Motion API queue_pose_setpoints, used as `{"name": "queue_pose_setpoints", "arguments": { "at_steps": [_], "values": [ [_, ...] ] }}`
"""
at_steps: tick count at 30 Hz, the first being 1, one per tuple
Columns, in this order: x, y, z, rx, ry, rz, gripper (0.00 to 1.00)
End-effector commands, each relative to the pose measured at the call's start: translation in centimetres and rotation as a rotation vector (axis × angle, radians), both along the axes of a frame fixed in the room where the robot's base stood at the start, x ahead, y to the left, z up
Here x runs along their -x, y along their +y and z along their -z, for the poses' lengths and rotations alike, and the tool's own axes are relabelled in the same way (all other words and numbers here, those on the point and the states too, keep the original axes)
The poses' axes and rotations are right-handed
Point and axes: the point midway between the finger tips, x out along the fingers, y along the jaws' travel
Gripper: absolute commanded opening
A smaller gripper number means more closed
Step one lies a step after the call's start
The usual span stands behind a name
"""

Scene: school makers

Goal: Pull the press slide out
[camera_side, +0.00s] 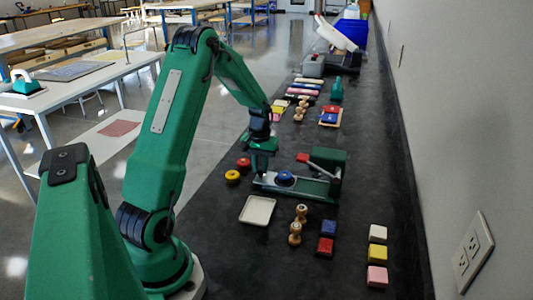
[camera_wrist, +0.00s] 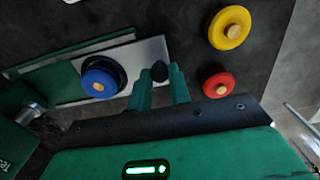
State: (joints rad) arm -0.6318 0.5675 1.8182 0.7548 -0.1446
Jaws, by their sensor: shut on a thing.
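The press (camera_side: 325,165) stands on the dark bench, with a green base, a green upper arm and a red piece at its end. Its pale metal slide (camera_side: 268,181) reaches out of the left side of the base, clear of the upper arm. The slide also shows in the wrist view (camera_wrist: 140,55). A blue disc with a tan centre (camera_wrist: 98,84) sits in a dark round seat on the slide. My gripper (camera_wrist: 160,82) is shut on the black knob (camera_wrist: 159,70) at the slide's end. In the side view my gripper (camera_side: 262,165) hides that knob.
A red disc (camera_side: 243,163) and a yellow disc (camera_side: 232,176) lie left of the slide. An empty white tray (camera_side: 257,210) lies in front. Turned wooden pieces (camera_side: 295,236) and coloured blocks (camera_side: 326,246) stand front right. More items are behind. A wall (camera_side: 440,130) bounds the right.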

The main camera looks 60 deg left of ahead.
Motion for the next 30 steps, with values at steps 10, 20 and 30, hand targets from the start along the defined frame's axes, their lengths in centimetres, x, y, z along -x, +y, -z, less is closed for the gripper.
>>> {"name": "queue_pose_setpoints", "arguments": {
  "at_steps": [10, 20, 30],
  "values": [
    [0.3, 0.4, 0.0, 0.000, 0.000, -0.011, 0.41],
    [0.2, 0.4, -1.0, -0.001, -0.001, -0.010, 0.41],
    [0.2, 0.4, -5.1, -0.002, -0.004, -0.011, 0.41]
  ]
}}
